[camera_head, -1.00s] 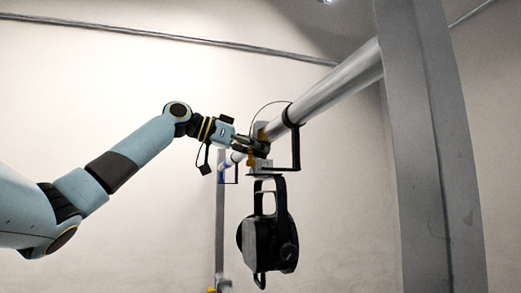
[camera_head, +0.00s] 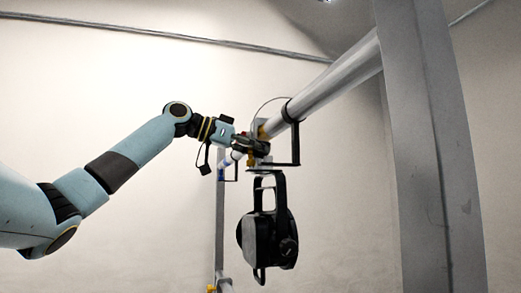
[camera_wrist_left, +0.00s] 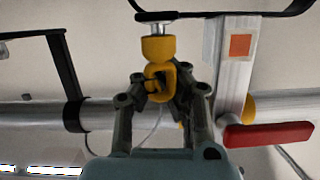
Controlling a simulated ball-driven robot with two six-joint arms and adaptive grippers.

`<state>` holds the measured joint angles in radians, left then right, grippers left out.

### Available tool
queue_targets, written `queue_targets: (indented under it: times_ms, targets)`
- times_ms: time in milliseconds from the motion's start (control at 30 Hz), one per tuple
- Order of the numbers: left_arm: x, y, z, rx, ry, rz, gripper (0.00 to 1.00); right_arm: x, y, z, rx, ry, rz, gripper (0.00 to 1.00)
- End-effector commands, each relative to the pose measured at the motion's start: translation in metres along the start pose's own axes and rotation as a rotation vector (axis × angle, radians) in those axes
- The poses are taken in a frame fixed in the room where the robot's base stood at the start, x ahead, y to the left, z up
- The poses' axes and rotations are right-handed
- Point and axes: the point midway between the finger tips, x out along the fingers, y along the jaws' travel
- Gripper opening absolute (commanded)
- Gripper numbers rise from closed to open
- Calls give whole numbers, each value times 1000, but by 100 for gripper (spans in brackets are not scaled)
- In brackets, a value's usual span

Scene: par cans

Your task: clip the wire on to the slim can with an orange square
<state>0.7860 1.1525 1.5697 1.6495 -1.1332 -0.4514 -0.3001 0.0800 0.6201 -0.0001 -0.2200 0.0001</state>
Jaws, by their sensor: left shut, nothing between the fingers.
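A black can (camera_head: 266,238) hangs by its yoke below the silver pipe in the head view. In the left wrist view an orange square (camera_wrist_left: 241,45) shows on a silver clamp (camera_wrist_left: 235,75) with a red lever (camera_wrist_left: 268,134). My left gripper (camera_head: 260,146) is at the clamp area above the can and is shut. In the left wrist view its fingertips (camera_wrist_left: 160,88) are close beside a yellow clip-like part (camera_wrist_left: 157,70) under a yellow knob (camera_wrist_left: 157,48). A thin wire (camera_head: 266,103) arcs up by the pipe. My right gripper is not in view.
The silver pipe (camera_head: 335,82) runs up to the right towards a wide grey upright (camera_head: 430,150). A thinner post (camera_head: 219,225) stands behind, left of the can. A black bracket (camera_wrist_left: 68,75) hangs on the pipe in the wrist view. The left side is open.

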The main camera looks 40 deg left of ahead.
Motion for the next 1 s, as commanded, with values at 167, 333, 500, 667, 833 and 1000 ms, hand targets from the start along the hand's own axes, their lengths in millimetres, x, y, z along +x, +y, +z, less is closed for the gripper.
queue_targets:
  times_ms: [167,333,500,667,833,1000]
  targets:
    - [1,0,2,0,0,0,0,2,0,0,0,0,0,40]
    - [1,0,5,0,0,0,0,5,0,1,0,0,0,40]
    - [2,1,7,0,0,0,0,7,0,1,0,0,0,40]
    - [2,1,7,0,0,0,0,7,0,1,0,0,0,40]
    - [2,1,7,0,-1,0,0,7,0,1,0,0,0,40]
    - [2,1,8,0,-1,0,18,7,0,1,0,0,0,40]
